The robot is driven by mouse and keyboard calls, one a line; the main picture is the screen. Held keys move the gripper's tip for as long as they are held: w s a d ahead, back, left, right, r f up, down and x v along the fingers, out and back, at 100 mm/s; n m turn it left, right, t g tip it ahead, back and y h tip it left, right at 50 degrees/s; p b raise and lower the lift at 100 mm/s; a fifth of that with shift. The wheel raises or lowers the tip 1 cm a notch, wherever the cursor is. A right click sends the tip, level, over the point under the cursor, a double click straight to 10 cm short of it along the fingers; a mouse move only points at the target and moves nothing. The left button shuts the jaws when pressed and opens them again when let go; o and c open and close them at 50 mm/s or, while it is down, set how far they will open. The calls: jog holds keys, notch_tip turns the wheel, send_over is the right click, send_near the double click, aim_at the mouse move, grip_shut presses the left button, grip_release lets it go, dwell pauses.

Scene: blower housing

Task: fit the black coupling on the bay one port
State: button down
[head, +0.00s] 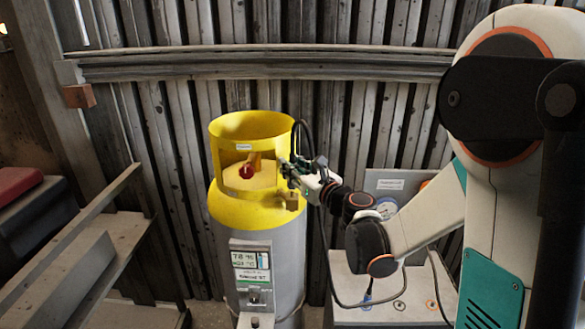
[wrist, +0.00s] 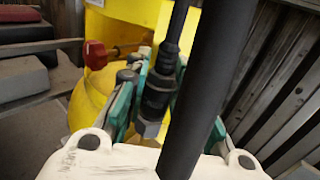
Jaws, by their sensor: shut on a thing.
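The black coupling (wrist: 158,92) sits between the green-padded fingers of my gripper (wrist: 152,98) in the wrist view, with a black hose running up from it. In the head view my gripper (head: 294,172) is at the right side of the yellow collar (head: 228,133) of a tall cylinder. The coupling is too small to make out clearly there. A black hose (head: 303,130) arches above the gripper. I cannot tell which fitting is the bay one port; its label is not readable.
A red knob (head: 247,171) is inside the collar; it also shows in the wrist view (wrist: 96,54). A brass-coloured block (head: 293,201) hangs just below my gripper. Wooden rails are at left.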

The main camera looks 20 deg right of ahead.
jog(key=shift+f+b, duration=1.55)
jog(key=shift+b, duration=0.05)
jog(key=c, duration=1.3)
grip_release()
jog(key=v, duration=1.2)
